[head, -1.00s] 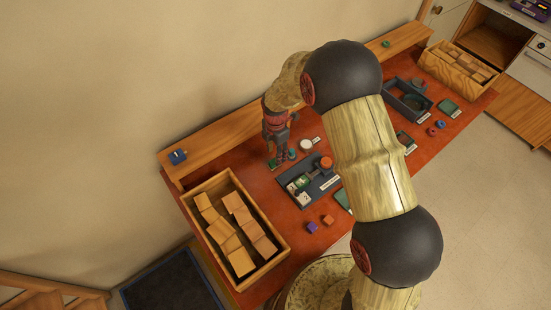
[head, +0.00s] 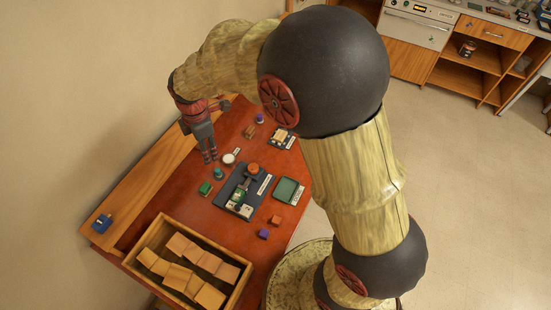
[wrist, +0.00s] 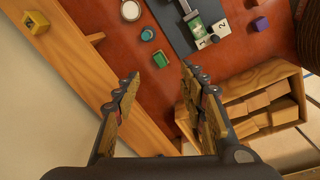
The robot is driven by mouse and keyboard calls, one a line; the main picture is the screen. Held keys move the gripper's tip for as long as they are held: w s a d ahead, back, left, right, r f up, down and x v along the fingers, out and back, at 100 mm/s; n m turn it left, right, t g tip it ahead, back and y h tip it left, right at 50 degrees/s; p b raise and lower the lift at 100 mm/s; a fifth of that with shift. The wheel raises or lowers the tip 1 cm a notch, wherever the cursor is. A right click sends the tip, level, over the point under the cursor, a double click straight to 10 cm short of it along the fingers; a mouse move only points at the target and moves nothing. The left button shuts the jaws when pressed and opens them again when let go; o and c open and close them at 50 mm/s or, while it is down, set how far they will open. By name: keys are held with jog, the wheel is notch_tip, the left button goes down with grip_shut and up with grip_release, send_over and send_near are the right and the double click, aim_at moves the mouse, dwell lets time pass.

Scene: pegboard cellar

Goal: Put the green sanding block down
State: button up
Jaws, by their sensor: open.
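The green sanding block (head: 205,188) lies on the red-brown tabletop, left of a dark tray. It also shows in the wrist view (wrist: 160,58), just beyond my fingertips and apart from them. My gripper (head: 209,160) points down over the table near the back ledge. In the wrist view my gripper (wrist: 161,75) is open, with nothing between its fingers. A small teal round piece (wrist: 147,34) stands close to the block.
A wooden box (head: 238,293) of wooden blocks stands at the near end. A white round piece (head: 228,158), an orange cube (head: 276,220) and a purple cube (head: 263,234) are nearby. A wooden ledge (head: 150,185) runs along the wall.

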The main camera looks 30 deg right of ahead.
jog(key=s+d+r+m+t, duration=0.2)
jog(key=s+d+r+m, duration=0.3)
jog(key=s+r+m, duration=0.3)
jog(key=s+d+r+m+t, duration=0.2)
jog(key=s+d+r+m, duration=0.4)
jog(key=s, duration=1.1)
notch_tip(320, 180, up, 3)
jog(key=m, duration=0.4)
jog(key=shift+d+m, duration=0.15)
jog(key=shift+m, duration=0.25)
jog(key=shift+w, duration=0.1)
notch_tip(320, 180, down, 9)
jog(key=b, duration=0.9)
jog(key=shift+f+b, duration=0.15)
jog(key=shift+b, duration=0.15)
